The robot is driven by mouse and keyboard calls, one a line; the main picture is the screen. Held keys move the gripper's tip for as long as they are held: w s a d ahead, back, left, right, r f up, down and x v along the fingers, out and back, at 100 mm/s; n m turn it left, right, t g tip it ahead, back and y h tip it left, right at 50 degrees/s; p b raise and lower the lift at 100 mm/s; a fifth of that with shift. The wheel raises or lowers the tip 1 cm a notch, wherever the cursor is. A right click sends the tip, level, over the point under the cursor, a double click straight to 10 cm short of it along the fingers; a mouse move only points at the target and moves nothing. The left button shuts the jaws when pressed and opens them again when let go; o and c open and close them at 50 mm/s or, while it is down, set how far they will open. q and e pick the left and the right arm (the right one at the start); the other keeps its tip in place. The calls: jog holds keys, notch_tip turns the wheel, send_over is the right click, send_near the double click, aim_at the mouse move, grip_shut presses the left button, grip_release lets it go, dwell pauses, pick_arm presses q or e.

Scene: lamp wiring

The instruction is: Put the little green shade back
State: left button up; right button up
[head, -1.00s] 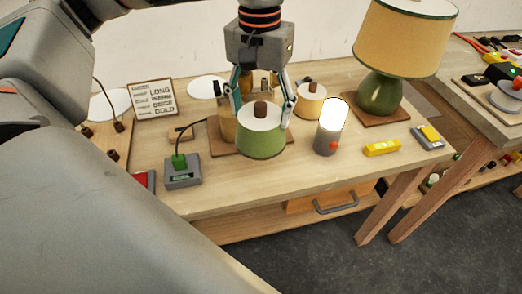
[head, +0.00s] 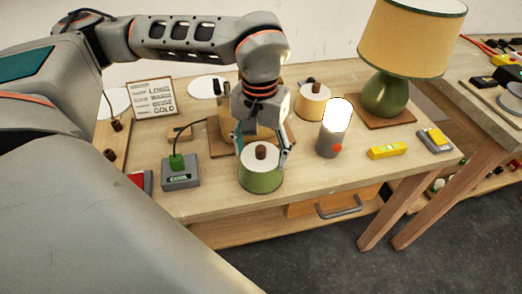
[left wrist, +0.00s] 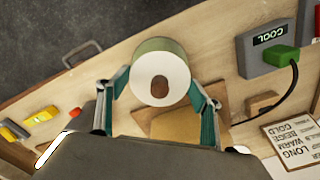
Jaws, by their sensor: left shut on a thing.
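The little green shade (head: 262,181) has a white top with a brown knob in its middle. It is upright over the front part of the table, and I cannot tell whether its base touches the wood. My left gripper (head: 263,156) comes from above and behind, with a finger on each side of the shade, shut on it. In the left wrist view the shade (left wrist: 160,54) sits between the fingertips of the same gripper (left wrist: 160,92). My right gripper is not in view.
A grey meter (head: 181,176) with a green plug stands left of the shade. A glowing grey lamp (head: 331,142) stands to its right. Small beige shades, one of them here (head: 312,104), stand behind. A large green lamp (head: 384,95) is at the back right. The front edge is close.

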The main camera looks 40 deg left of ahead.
pick_arm(q)
jog(key=shift+f, duration=0.1)
jog(key=o, duration=1.1)
notch_tip(320, 180, up, 11)
jog(key=shift+f+p, duration=0.1)
jog(key=shift+p, duration=0.8)
jog(key=shift+r, duration=0.8)
